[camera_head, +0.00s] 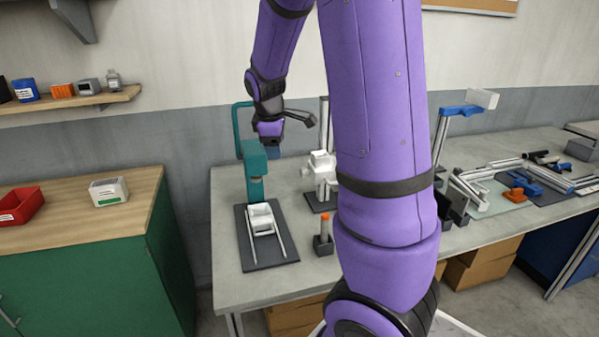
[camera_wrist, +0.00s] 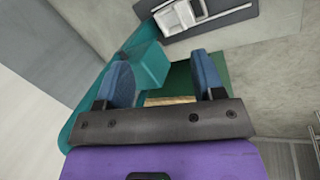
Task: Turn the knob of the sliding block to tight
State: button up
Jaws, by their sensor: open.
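A white block (camera_head: 261,217), which looks like the sliding block, sits between two pale rails on a dark base plate (camera_head: 272,255) at the left end of the grey bench. It also shows at the top of the wrist view (camera_wrist: 180,14), cut off by the edge. I cannot make out its knob in either view. My gripper (camera_head: 273,152) is above and behind the block, beside the head of a teal stand (camera_head: 256,160). In the wrist view, its blue fingers (camera_wrist: 162,70) are spread with nothing between them. The left finger overlaps the teal stand in the picture; contact is unclear.
A small dark holder with an orange-topped item (camera_head: 324,238) stands right of the base plate. A white device (camera_head: 321,175) is behind it. Rails and tools (camera_head: 530,180) crowd the right bench. A green cabinet (camera_head: 95,265) stands left. My arm hides the bench middle.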

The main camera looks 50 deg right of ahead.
aim_at(301, 172)
jog(key=w+d+f+n, duration=0.1)
jog(key=d+f, duration=0.3)
jog(key=f, duration=0.1)
jog(key=w+d+f+n+g+h, duration=0.1)
jog(key=d+f, duration=0.4)
jog(key=w+d+f+n+h, duration=0.1)
jog(key=d+f, duration=0.3)
jog(key=f, duration=0.1)
jog(key=shift+w+d+f+n, duration=0.3)
jog(key=shift+d+f, duration=0.05)
jog(key=shift+d, duration=0.05)
jog(key=c, duration=0.9)
